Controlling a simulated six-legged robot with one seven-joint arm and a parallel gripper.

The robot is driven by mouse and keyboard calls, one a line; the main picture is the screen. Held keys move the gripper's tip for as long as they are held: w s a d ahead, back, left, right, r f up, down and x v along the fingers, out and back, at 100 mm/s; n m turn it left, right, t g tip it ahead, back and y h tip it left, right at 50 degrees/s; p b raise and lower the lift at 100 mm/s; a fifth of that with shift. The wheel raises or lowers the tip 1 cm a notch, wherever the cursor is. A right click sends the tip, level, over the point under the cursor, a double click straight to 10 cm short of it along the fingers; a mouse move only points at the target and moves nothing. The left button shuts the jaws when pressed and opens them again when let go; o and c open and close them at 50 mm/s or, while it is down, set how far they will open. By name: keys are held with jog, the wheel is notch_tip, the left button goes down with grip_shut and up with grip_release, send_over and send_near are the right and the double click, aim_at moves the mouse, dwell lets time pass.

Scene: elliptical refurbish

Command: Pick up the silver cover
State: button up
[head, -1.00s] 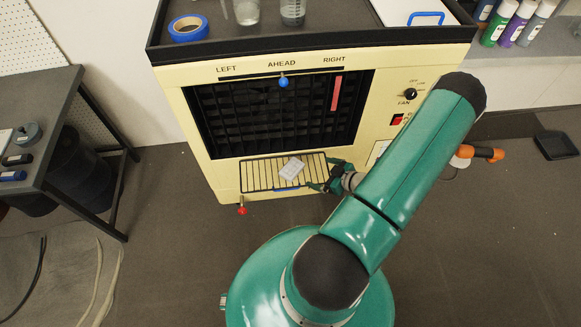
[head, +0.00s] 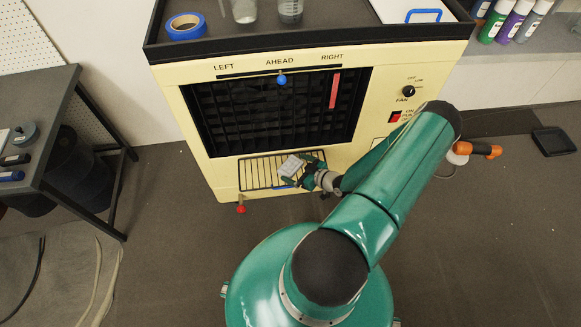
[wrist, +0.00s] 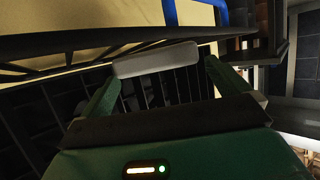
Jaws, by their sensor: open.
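The silver cover (head: 291,166) is a small pale grey block on the black wire grille at the foot of the cream machine. In the wrist view the silver cover (wrist: 155,60) lies crosswise just beyond and between the tips of my two green fingers. My gripper (head: 302,169) is at the cover's right side in the head view. In the wrist view my gripper (wrist: 160,78) is open, with the fingers spread wide. I cannot tell whether either finger touches the cover.
The grille (head: 257,173) sits low on the cream machine (head: 230,180), under its dark slatted opening. A red knob (head: 240,209) sticks out below left. A dark bench (head: 55,130) stands at the left. An orange-handled tool (head: 485,151) lies at the right. Floor in front is mostly clear.

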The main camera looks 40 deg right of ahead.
aim_at(290, 165)
jog(key=x, duration=0.3)
jog(key=shift+w+f, duration=0.15)
jog(key=shift+w, duration=0.1)
jog(key=shift+c, duration=0.4)
jog(key=c, duration=1)
